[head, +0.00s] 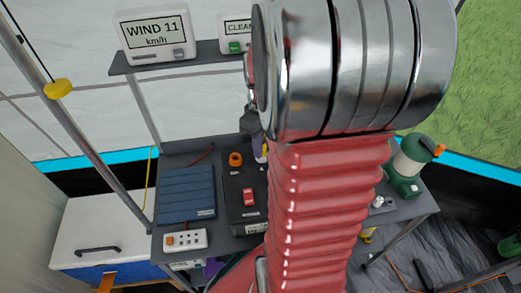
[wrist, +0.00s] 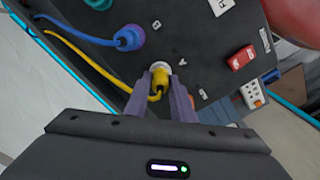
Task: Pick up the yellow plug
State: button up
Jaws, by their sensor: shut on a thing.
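The yellow plug (wrist: 158,78), with its yellow cable curving down to the left, is between the two purple-grey fingers of my gripper (wrist: 162,80) in the wrist view. The fingers are shut on it. The plug is at a pale round socket on a dark panel (wrist: 205,62), beside a letter Y. I cannot tell whether it is seated or just clear of the socket. In the head view my arm hides most of the gripper and the plug.
A blue plug (wrist: 128,38) with a blue cable sits on the panel nearby. A red switch (wrist: 241,60) and a power strip (wrist: 252,95) are to the right.

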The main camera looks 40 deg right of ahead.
grip_shut()
jog(key=shift+r, duration=0.1)
notch_tip(320, 180, up, 10)
jog(key=shift+f, duration=0.1)
dwell(0.8)
